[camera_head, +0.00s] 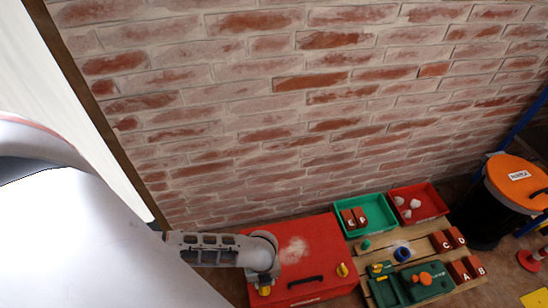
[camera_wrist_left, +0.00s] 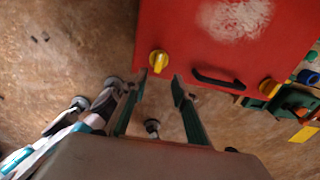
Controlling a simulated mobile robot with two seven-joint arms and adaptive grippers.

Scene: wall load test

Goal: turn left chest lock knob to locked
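The red chest (camera_head: 318,237) stands against the brick wall and also fills the top of the left wrist view (camera_wrist_left: 205,50). Its left yellow knob (camera_wrist_left: 158,62) is at the front left corner; in the head view this knob (camera_head: 264,291) shows just below my gripper. My left gripper (camera_wrist_left: 158,80) is open, with its two fingers apart. The knob lies just beyond the fingertips, in line with the gap; I cannot tell whether they touch. The right yellow knob (camera_head: 342,270) and the black handle (camera_head: 305,282) are on the same front side. My right gripper is not in view.
Right of the chest are a green bin (camera_head: 372,209), a red bin (camera_head: 427,215), a wooden pallet (camera_head: 425,243) with lettered red blocks, and a green part (camera_head: 410,286). An orange-lidded black barrel (camera_head: 517,182) stands far right. Brown floor lies left of the chest.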

